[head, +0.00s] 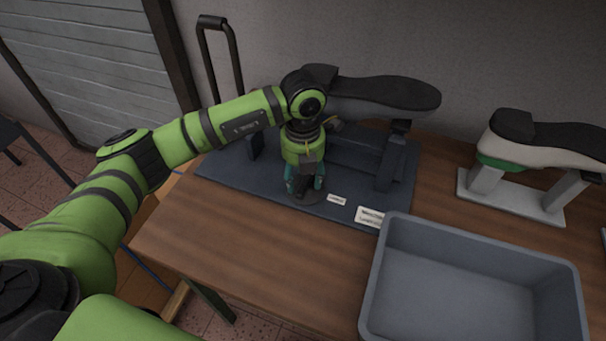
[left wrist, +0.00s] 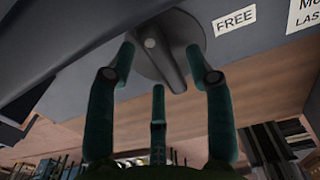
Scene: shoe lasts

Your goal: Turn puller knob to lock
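The puller knob is a dark round disc with a raised bar across it; it shows in the left wrist view (left wrist: 172,70) with the bar slightly tilted. A white label reading "FREE" (left wrist: 235,20) sits to the right of it. In the head view the knob (head: 312,200) is mostly hidden below my left gripper (head: 305,185), near the front edge of the dark base. My left gripper's teal fingers (left wrist: 162,62) are spread around the bar, with visible gaps on both sides. My right gripper is in neither view.
A black shoe last (head: 385,92) stands on the dark puller base (head: 240,178), partly behind my left arm. A grey bin (head: 460,285) stands at the front right. Another last on a white stand (head: 510,195) is at the right. The wooden table (head: 230,235) is clear at front left.

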